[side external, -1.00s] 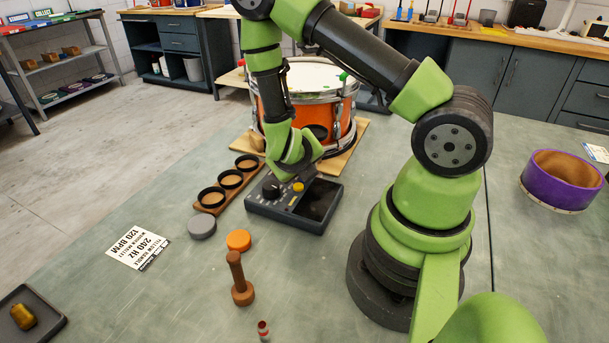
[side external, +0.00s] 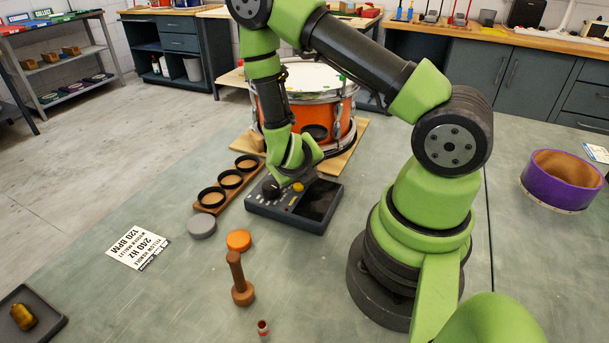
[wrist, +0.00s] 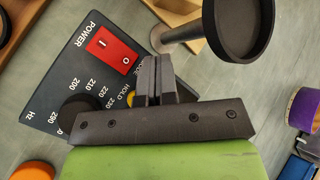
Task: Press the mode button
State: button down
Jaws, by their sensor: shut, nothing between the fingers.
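The dark control box (side external: 262,210) sits on the bench in front of the orange drum. In the wrist view its panel (wrist: 82,62) shows a red power rocker switch (wrist: 113,49), a black knob (wrist: 80,110) with a frequency scale, and a yellow button (wrist: 131,98) by the HOLD label. A partly covered label ending in "ODE" shows beside my fingers; the mode button itself is hidden. My gripper (wrist: 158,75) is shut and empty, over the right part of the panel. I cannot tell if it touches. In the side view my wrist hides the fingertips.
The orange drum (side external: 313,107) stands close behind the box. A wooden rack (side external: 222,187) with black rings lies to the left. A grey disc (side external: 202,226), an orange disc (side external: 238,240) and a wooden mallet (side external: 241,285) are nearer. A dark cup on a post (wrist: 243,32) is close to my fingers.

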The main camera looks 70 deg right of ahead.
dwell(0.3)
jog(key=shift+r, duration=0.5)
jog(key=shift+r, duration=3)
dwell(0.7)
